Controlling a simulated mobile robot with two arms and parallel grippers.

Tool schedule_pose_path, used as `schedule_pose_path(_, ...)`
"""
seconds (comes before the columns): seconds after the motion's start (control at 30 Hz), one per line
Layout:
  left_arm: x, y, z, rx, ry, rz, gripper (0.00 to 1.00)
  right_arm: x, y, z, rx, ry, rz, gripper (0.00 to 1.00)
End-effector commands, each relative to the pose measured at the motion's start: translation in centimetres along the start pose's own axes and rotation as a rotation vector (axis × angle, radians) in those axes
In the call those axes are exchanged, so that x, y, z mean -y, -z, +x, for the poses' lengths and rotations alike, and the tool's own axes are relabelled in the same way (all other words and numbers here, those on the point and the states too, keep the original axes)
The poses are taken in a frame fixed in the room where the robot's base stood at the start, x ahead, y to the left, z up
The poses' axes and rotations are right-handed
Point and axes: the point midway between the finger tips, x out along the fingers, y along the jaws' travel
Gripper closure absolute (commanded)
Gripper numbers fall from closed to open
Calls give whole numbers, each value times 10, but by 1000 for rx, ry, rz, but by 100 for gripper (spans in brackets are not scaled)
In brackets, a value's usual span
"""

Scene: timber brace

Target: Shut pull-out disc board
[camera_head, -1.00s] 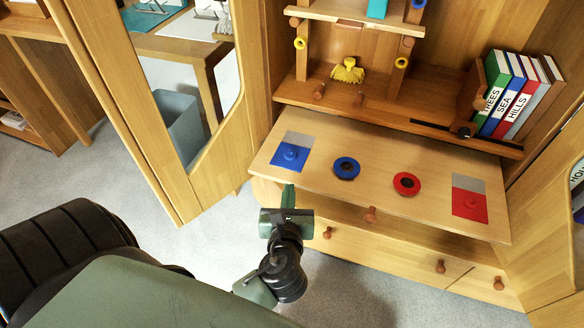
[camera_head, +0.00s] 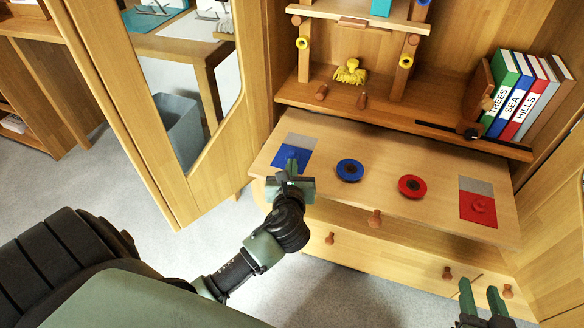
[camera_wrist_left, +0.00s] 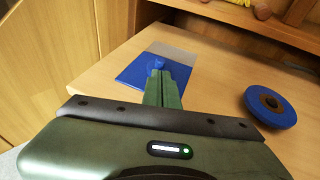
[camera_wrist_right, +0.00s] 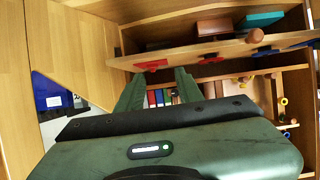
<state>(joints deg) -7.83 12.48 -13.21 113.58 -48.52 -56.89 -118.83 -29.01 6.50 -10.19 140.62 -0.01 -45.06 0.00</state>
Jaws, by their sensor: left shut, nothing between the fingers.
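The pull-out disc board (camera_head: 320,190) is a pale wooden shelf sticking out of the cabinet above the drawers. It carries a blue ring-shaped disc (camera_head: 350,170), a red one (camera_head: 412,187), a blue square (camera_head: 283,158) with a knob and a red square (camera_head: 472,212). My left gripper (camera_head: 291,170) is shut and empty at the board's front left edge, over the blue square's near side; contact is unclear. It also shows in the left wrist view (camera_wrist_left: 161,75), partly hiding the blue knob. My right gripper (camera_head: 480,290) is open and empty, low at the front right.
A shelf above the board holds books (camera_head: 515,95), a yellow brush-like thing (camera_head: 350,72) and a black bar (camera_head: 470,135). Below the board are drawers with knobs (camera_head: 375,218). Open cabinet doors stand at left (camera_head: 150,130) and right (camera_head: 560,230). Floor in front is clear.

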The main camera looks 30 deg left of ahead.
Motion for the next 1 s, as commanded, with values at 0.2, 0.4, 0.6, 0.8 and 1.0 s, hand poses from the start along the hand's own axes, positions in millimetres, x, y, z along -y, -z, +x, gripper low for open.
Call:
schedule_pose_path(0.2,0,0,1,0,0,0,100,0,2,0,-10,1,0,64)
schedule_pose_path(0.4,0,-1,1,0,0,0,100,0,1,0,-4,0,0,64)
schedule_pose_path(0.6,3,-6,9,1,0,-1,100,-3,-19,-6,103,-7,1,64)
schedule_pose_path(0.8,11,-15,32,1,0,0,100,-10,-70,-31,374,-23,4,64)
schedule_pose_path(1.0,21,-26,65,2,-2,0,100,-17,-124,-79,695,-41,13,64)
